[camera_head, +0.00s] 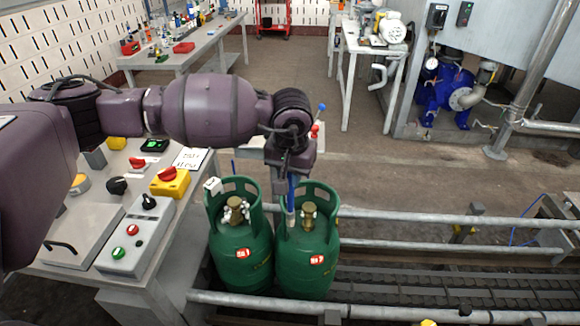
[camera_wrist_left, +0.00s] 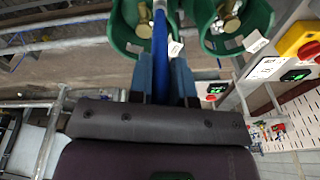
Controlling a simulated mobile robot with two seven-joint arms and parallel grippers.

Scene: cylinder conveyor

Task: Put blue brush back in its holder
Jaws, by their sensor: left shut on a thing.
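The blue brush (camera_head: 291,194) hangs below my left gripper (camera_head: 291,172) in the head view, in front of the right-hand green gas cylinder (camera_head: 308,255). Its lower end is pale and lies near that cylinder's collar; I cannot tell whether they touch. In the left wrist view the brush (camera_wrist_left: 160,42) is a blue shaft between the two fingers of my left gripper (camera_wrist_left: 162,66), which is shut on it. The brush holder cannot be made out clearly in either view. My right gripper is not in view.
A second green cylinder (camera_head: 240,250) stands to the left of the first, both on a conveyor (camera_head: 430,287) with metal rails (camera_head: 450,218). A control table (camera_head: 70,240) with buttons and an emergency stop (camera_head: 169,180) is at the left. The conveyor to the right is clear.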

